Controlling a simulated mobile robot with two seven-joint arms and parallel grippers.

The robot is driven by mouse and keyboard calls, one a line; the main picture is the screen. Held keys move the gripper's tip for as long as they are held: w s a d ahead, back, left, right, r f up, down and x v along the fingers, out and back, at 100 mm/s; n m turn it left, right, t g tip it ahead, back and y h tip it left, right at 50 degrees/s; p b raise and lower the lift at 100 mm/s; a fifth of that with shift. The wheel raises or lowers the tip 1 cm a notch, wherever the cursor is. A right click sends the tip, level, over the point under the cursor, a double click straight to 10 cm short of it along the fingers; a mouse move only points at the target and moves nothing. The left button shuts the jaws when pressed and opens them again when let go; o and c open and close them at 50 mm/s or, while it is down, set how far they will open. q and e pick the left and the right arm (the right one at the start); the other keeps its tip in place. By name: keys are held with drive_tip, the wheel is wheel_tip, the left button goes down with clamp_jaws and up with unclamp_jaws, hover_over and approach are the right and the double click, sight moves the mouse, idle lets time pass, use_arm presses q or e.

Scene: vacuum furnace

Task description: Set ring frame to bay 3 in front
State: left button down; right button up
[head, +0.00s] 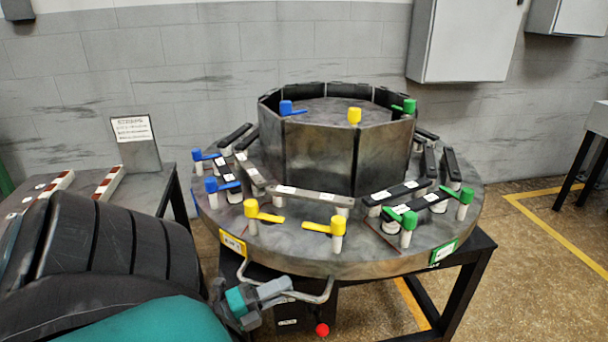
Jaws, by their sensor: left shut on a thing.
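The ring frame (375,252) is a round grey metal turntable on a dark stand. Its rim carries a yellow label plate (233,243) at front left and a green label plate (443,252) at front right. Blue, yellow and green levers stand in groups around it. A bent metal handle (318,298) sticks out from the front rim, nearest the yellow group. My left gripper (280,289) is shut on the handle, at its lower bar. The fingertips partly hide the bar. My right gripper is not in view. Bay numbers are too small to read.
A faceted metal drum (320,160) stands on the ring's middle. A side table (145,190) with a sign (132,130) and red-and-white bars is at left. A red ball (322,329) shows below the handle.

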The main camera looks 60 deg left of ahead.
use_arm(q)
drive_tip(key=shift+s+a+m+h, duration=0.3)
drive_tip(key=shift+s+a+h, duration=0.2)
drive_tip(key=shift+s+a, duration=0.4)
drive_tip(key=shift+w, duration=0.1)
drive_tip(key=c, duration=1.1)
unclamp_jaws()
drive_tip(key=shift+a, duration=0.1)
drive_tip(key=b+v, duration=0.1)
drive_tip(key=v, duration=1.2)
